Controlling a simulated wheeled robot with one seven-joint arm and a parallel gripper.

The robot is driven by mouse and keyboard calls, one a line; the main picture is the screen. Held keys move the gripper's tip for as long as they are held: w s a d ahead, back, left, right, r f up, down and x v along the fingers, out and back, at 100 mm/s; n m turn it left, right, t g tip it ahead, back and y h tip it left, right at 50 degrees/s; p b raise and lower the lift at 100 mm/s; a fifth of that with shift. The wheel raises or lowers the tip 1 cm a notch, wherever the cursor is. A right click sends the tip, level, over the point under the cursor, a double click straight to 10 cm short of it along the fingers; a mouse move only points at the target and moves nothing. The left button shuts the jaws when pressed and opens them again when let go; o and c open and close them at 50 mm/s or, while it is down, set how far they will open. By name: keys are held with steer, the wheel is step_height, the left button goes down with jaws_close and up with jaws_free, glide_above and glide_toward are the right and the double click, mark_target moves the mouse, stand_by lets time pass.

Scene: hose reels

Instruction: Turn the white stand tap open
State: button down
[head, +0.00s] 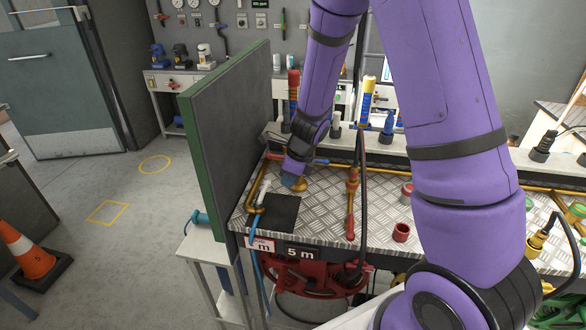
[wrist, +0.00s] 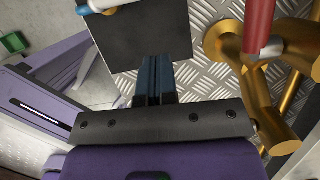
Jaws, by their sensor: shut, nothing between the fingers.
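The white tap handle (head: 262,193) stands on brass pipework at the left end of the metal bench, beside a black mat (head: 284,213). A blue hose (head: 258,245) hangs down below it. In the wrist view, a white part with a blue end (wrist: 100,6) lies at the top left edge of the mat, cut off by the frame; it looks like the same tap. My gripper (head: 291,181) is low over the bench, right of the white handle and apart from it. Its blue fingers (wrist: 154,66) are together and empty, pointing over the mat.
A red handle (wrist: 259,28) on brass fittings is close to the right of my fingers. Another red-handled brass pipe (head: 351,200) stands farther right. A tall green-edged panel (head: 228,115) rises at the bench's left side. A red hose reel (head: 315,276) hangs below.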

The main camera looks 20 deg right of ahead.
mark_target(263, 192)
steer(key=shift+w+a+f, duration=0.1)
steer(key=shift+f, duration=0.45)
steer(key=shift+w+a+f, duration=0.2)
steer(key=shift+f, duration=0.1)
steer(key=shift+w+a+f, duration=0.15)
steer(key=shift+w+a, duration=0.4)
steer(key=shift+a, duration=0.15)
steer(key=shift+w+a+f, duration=0.15)
steer(key=shift+w+a, duration=0.4)
steer(key=shift+a, duration=0.15)
